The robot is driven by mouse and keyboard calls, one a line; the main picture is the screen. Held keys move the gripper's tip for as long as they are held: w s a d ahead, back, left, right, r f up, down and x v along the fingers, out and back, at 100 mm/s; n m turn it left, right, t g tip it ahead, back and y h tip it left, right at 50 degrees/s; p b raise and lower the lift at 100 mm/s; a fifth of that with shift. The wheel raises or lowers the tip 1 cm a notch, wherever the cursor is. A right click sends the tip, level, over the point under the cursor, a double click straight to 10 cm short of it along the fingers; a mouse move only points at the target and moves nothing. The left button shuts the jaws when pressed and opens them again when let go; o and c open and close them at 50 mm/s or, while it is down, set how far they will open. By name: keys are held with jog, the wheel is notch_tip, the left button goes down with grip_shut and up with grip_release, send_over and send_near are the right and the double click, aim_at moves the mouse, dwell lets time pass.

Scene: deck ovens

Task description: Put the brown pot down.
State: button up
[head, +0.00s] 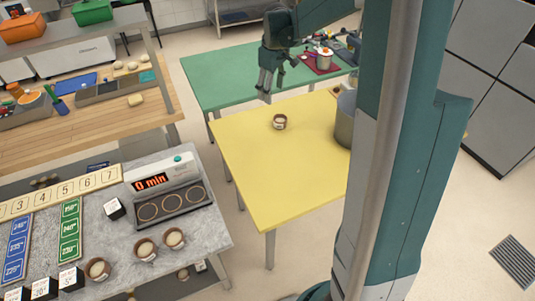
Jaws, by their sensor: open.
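A small brown pot (279,122) with pale contents stands upright on the yellow table (252,176), near its far left part. My gripper (271,91) is above and just behind the pot in the picture, pointing down. Its fingers are apart and hold nothing. A gap shows between the fingers and the pot, but I cannot tell its exact depth. Similar brown pots stand on the grey counter: one at the front (97,269), one in the middle (145,249) and one nearer the timer (174,239).
A large metal vessel (345,120) stands on the yellow table, partly hidden by my arm. A green table (215,75) adjoins behind. A device reading "0 min" (163,185) sits on the grey counter. The yellow table's front and left are clear.

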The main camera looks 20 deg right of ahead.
jog(key=s+a+r+m+t, duration=0.1)
jog(key=s+a+r, duration=0.45)
jog(key=s, duration=0.35)
jog(key=s+a+r+m+t, duration=0.2)
jog(key=s+a+r, duration=0.35)
jog(key=s, duration=0.35)
jog(key=s+a+f+m+t, duration=0.1)
jog(key=s+a, duration=0.3)
jog(key=s, duration=0.5)
jog(key=s+a+f+m+t, duration=0.1)
jog(key=s+a, duration=0.3)
jog(key=s, duration=0.5)
jog(key=shift+s+f+m+t, duration=0.15)
jog(key=shift+f+m+t, duration=0.15)
jog(key=shift+f, duration=0.35)
jog(key=shift+o, duration=0.5)
jog(key=shift+a, duration=0.25)
